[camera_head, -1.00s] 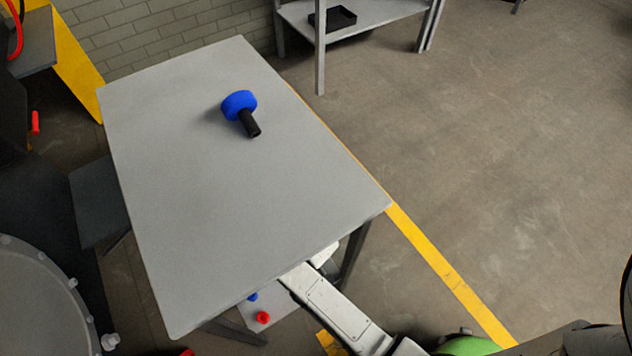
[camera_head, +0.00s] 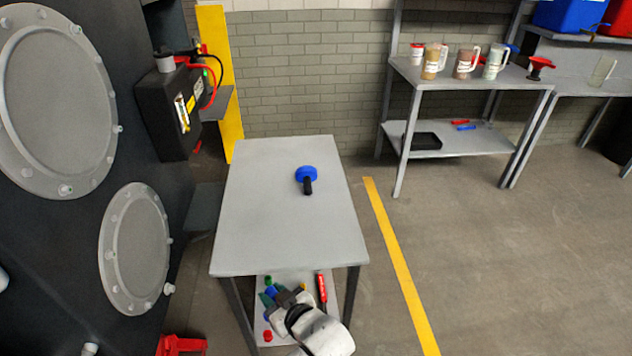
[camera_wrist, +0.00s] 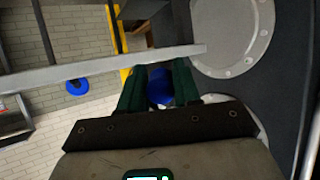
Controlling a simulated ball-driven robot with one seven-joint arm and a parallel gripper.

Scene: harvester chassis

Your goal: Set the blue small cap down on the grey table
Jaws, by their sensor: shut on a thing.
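The grey table (camera_head: 290,235) stands in the middle of the head view. A blue round piece with a black handle (camera_head: 306,176) lies on its top. My gripper (camera_head: 269,291) is in front of the table, over the lower shelf in the picture. Its dark green fingers (camera_wrist: 159,88) are shut on the blue small cap (camera_wrist: 160,84), which also shows small in the head view (camera_head: 271,292). The fingers hide the cap's sides. The tabletop edge (camera_wrist: 100,70) crosses the wrist view, close to the fingertips in the picture.
A red cap (camera_head: 267,336) and a red tool (camera_head: 322,290) lie on the table's lower shelf (camera_head: 335,283). A dark machine with round covers (camera_head: 135,247) is at left. A rack with jugs (camera_head: 470,82) is at back right. Most of the tabletop is bare.

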